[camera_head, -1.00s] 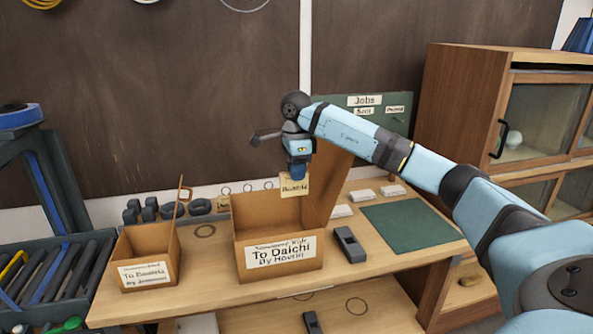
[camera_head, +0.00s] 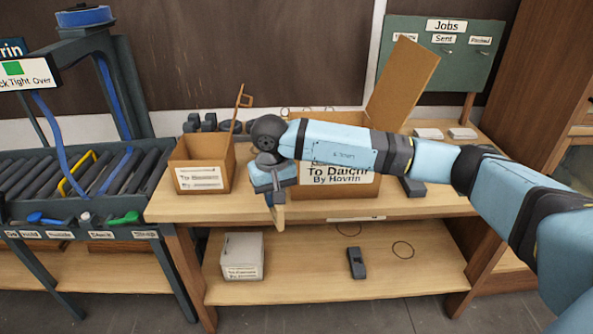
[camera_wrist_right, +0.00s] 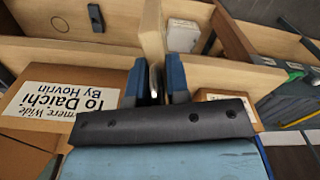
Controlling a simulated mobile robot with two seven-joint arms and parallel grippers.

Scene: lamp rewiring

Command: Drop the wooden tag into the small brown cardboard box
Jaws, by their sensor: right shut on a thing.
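The small brown cardboard box (camera_head: 202,152) stands open on the tabletop left of centre, with a white label on its front. My right gripper (camera_head: 270,186) is to its right, in front of the left side of the large box. It is shut on the wooden tag (camera_head: 278,215), which hangs down by the table's front edge. In the right wrist view the tag (camera_wrist_right: 152,30) shows nearly edge-on between the blue fingers (camera_wrist_right: 156,82). Its writing cannot be read now. My left gripper is out of view.
The large box (camera_head: 335,190), labelled To Daichi, stands right of the small box, its flap raised; my arm covers much of it. A looped stick (camera_head: 238,108) rises by the small box. A roller rack (camera_head: 75,185) is at left. A white box (camera_head: 242,256) is on the lower shelf.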

